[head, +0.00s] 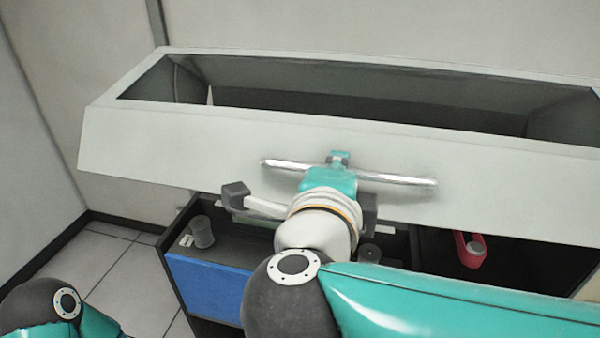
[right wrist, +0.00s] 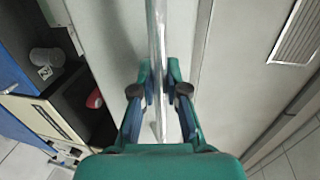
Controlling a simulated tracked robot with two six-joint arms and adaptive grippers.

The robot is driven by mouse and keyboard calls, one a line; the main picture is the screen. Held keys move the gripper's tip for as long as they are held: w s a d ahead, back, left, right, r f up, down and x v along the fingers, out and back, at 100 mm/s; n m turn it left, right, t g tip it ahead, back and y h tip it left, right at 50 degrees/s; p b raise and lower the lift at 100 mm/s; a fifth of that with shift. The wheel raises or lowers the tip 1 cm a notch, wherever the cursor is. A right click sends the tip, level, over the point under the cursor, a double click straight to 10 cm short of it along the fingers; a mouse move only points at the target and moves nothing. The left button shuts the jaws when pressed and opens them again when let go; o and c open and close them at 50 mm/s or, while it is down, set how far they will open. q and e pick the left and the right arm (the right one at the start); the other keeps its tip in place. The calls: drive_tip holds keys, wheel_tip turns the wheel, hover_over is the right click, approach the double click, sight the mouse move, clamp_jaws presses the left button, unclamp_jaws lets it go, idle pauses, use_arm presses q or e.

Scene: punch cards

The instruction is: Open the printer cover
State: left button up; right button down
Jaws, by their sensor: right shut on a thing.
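The printer cover (head: 190,150) is a wide, light grey, box-like lid with a recess along its top. It spans the middle of the head view above the dark printer body. A metal bar handle (head: 400,181) runs across its front face. My right gripper (head: 339,158) is shut on the middle of this handle. In the right wrist view, the fingers of my right gripper (right wrist: 158,80) sit on both sides of the handle (right wrist: 155,25), beside the cover's pale face (right wrist: 110,40). My left arm shows only at the lower left; its gripper is out of view.
Below the cover are a dark open compartment, a blue panel (head: 205,288), a grey cup (head: 202,232) and a red object (head: 468,250). A pale bar with a dark end bracket (head: 236,194) lies behind my wrist. Tiled floor (head: 110,265) is clear at left.

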drive_tip(key=c, duration=1.5)
unclamp_jaws()
drive_tip(key=shift+d, duration=0.3)
drive_tip(key=o, duration=0.3)
drive_tip(key=shift+d, duration=0.2)
drive_tip(key=shift+s+a, duration=0.1)
drive_tip(key=shift+a, duration=0.2)
drive_tip(key=shift+v, duration=3.7)
